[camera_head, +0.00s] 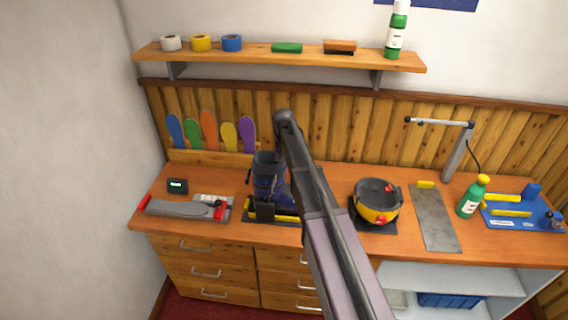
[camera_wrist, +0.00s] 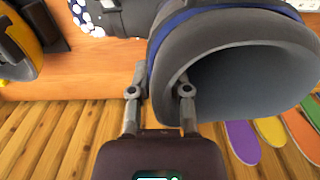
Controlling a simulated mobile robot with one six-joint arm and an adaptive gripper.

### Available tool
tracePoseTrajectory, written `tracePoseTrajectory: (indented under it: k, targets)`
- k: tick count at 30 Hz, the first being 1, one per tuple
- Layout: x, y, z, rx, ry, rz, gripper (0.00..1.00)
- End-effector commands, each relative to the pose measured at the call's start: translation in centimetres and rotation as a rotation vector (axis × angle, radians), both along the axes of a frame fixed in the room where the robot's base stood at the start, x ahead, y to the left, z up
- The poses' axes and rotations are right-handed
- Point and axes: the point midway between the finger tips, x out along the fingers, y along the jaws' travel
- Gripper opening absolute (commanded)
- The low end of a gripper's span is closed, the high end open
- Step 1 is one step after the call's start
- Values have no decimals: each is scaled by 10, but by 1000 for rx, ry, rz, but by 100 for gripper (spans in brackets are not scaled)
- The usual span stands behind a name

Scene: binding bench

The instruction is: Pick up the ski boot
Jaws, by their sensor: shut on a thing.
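The ski boot (camera_head: 266,182) is dark blue and grey and stands upright at the middle left of the bench, on or just above a dark base with a yellow strip (camera_head: 286,216). I cannot tell whether its sole touches the base. In the wrist view the boot's wide grey cuff (camera_wrist: 225,45) fills the upper right, its opening facing the camera. My gripper (camera_wrist: 161,92) is shut on the near edge of the cuff, one finger on each side of its wall. In the head view my arm hides part of the boot and the gripper is not clear.
A yellow and black helmet (camera_head: 376,212) stands right of the boot; it also shows in the wrist view (camera_wrist: 22,40). A ski in a red-ended fixture (camera_head: 180,208) lies to the left. A shelf (camera_head: 280,54) hangs above.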

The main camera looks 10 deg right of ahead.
Motion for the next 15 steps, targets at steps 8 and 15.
tracePoseTrajectory:
  k: [8,15]
  targets:
    - [0,0,29,-1,0,0,0]
    - [0,0,51,0,0,0,0]
